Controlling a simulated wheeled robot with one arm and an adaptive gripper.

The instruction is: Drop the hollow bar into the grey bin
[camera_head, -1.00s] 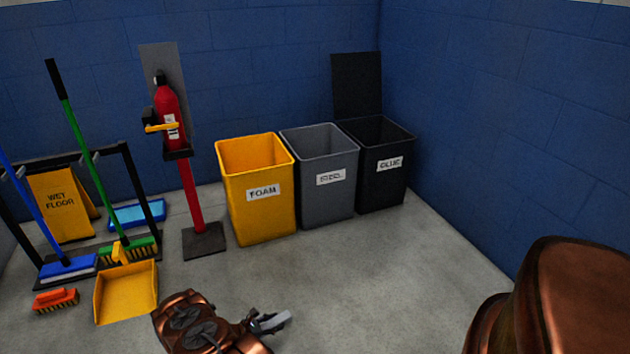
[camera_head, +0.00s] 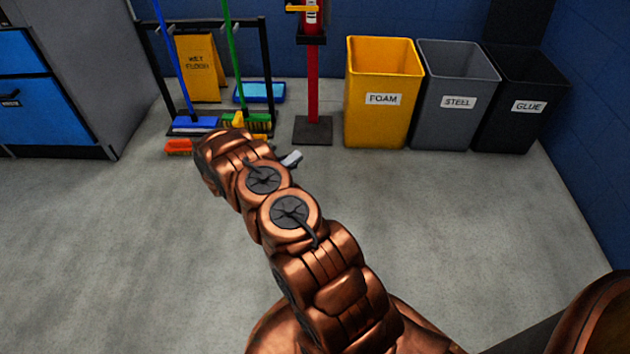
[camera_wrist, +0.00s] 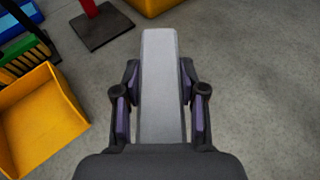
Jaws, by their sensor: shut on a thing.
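The hollow bar (camera_wrist: 162,85) is a light grey, straight piece that points away from my wrist in the wrist view. My gripper (camera_wrist: 161,97) is shut on it, with one dark finger on each side. In the head view the bar's end (camera_head: 291,158) shows beyond my copper arm, and the gripper itself is mostly hidden behind the arm. The grey bin (camera_head: 455,120), labelled STEEL, stands upright at the back right, between the yellow and black bins. The bar is to the left of the bin and apart from it, above open floor.
The yellow FOAM bin (camera_head: 383,120) and black GLUE bin (camera_head: 520,120) flank the grey one. A red stand (camera_head: 312,90), a broom rack (camera_head: 266,60) and a yellow dustpan (camera_wrist: 40,125) are nearby. A blue cabinet (camera_head: 35,100) stands left. The floor in front of the bins is clear.

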